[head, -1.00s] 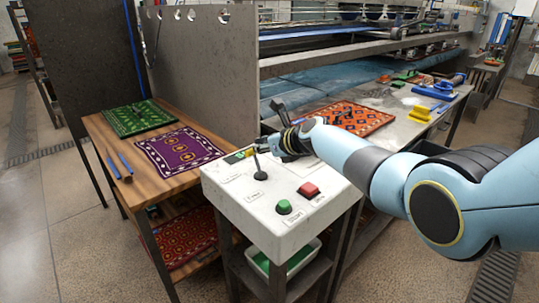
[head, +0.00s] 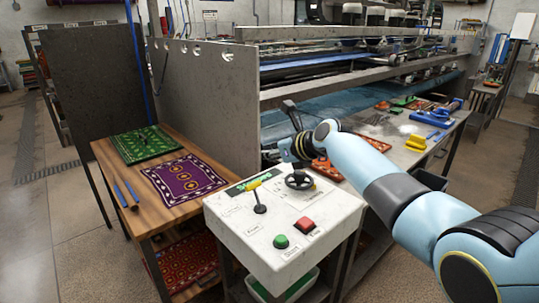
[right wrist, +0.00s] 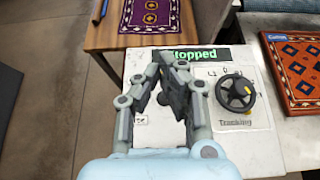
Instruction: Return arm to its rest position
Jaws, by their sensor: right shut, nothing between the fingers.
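My right gripper (head: 284,152) is shut and empty, raised above the far edge of the white control box (head: 255,240). It also shows in the right wrist view (right wrist: 168,78), with its fingers together over the box. The box carries a lever (head: 260,207), a black handwheel (head: 300,181), a green button (head: 281,241) and a red button (head: 306,225). A green-lit display (right wrist: 208,54) reads "topped", its first letter hidden by the gripper. My left gripper is not in view.
A wooden table (head: 207,198) at left holds a green rug (head: 143,144), a purple rug (head: 184,178) and blue sticks (head: 126,192). A metal partition (head: 205,100) stands behind. An orange rug (right wrist: 296,68) lies on the machine's bench, right of the box.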

